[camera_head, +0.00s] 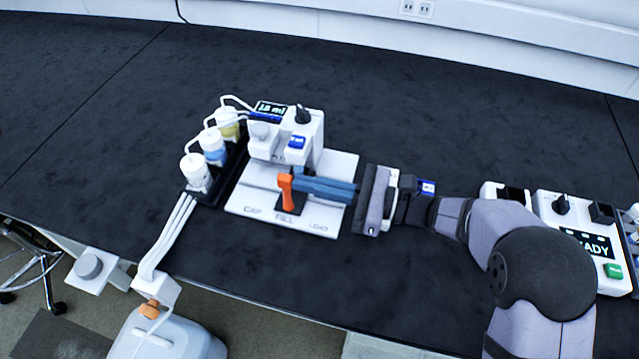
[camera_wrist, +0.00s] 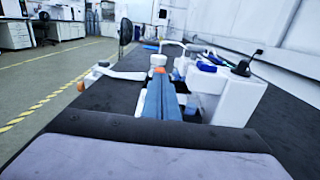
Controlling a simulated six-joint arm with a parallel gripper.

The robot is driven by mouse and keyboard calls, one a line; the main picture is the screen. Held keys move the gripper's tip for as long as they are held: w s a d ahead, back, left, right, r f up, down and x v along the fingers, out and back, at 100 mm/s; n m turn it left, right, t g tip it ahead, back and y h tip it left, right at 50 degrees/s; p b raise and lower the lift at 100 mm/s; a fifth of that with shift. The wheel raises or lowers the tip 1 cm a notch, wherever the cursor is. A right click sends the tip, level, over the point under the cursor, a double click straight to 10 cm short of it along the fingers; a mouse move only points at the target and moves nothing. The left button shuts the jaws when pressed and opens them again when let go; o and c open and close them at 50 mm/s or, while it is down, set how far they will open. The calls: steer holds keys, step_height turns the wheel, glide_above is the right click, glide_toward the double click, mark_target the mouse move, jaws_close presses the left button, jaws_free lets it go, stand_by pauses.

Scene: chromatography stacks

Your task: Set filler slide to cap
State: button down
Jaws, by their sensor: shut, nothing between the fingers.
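The filler (camera_head: 275,140) is a white device on a white base plate (camera_head: 245,207) marked CAP, FILL and LOAD from left to right. Its slide has an orange handle (camera_head: 286,190), which stands near the FILL mark. My gripper (camera_head: 300,185) reaches in from the right with blue fingers shut and nothing held between them. The fingertips are right at the orange handle; I cannot tell whether they touch it. In the wrist view the shut blue fingers (camera_wrist: 160,97) point ahead, with a bit of orange at their tips. The filler body (camera_wrist: 225,95) stands to their right.
Several capped bottles (camera_head: 214,147) stand in a dark rack left of the filler, with white tubes. A white console (camera_head: 575,235) showing READY is at the right. A white unit with tubes (camera_head: 155,290) is at the front table edge. The dark table behind is clear.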

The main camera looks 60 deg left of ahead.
mark_target(278, 177)
steer(key=b+x, duration=0.1)
steer(key=x, duration=0.7)
steer(key=shift+f, duration=0.1)
steer(key=shift+s+r, duration=0.1)
steer(key=shift+r, duration=0.15)
steer(key=shift+w+d, duration=0.35)
steer(key=shift+w, duration=0.15)
steer(key=p+v, duration=0.1)
steer(key=v, duration=0.8)
steer(key=shift+d+f, duration=0.15)
